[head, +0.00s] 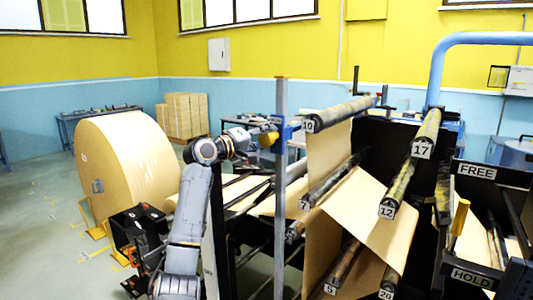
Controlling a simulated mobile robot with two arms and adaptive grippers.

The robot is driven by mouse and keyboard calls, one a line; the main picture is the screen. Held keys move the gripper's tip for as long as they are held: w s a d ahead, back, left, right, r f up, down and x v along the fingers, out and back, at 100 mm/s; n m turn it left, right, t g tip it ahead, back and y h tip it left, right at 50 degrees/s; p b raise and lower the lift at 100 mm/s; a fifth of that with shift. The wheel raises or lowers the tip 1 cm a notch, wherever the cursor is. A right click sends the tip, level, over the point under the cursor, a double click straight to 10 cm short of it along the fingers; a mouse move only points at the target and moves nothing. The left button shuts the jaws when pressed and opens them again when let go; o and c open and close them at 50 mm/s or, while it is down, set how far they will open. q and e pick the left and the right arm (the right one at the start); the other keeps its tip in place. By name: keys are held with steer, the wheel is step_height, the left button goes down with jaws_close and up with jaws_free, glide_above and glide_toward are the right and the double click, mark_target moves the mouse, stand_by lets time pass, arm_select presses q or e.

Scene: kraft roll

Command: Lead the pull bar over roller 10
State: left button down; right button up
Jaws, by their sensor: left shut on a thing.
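Roller 10 (345,113) is a dark, worn bar with its number tag at the near end, high in the middle of the head view. The kraft paper (327,152) rises in a sheet to just beneath it. My left gripper (272,136) is left of roller 10's tag, at about its height, beside a grey upright post. It is shut on what seems to be an end of the pull bar. The bar itself is mostly hidden, and I cannot tell its exact position against the roller. My right gripper is not in view.
A big kraft roll (130,160) stands at the left. Roller 7 (330,182), roller 12 (398,188) and roller 17 (428,130) crowd the machine. The grey post (281,200) stands close by my left gripper. A blue pipe (440,65) arches behind. Floor at the left is partly free.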

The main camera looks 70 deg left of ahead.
arm_select(q)
step_height(320, 180, up, 2)
steer(key=shift+r, duration=0.15)
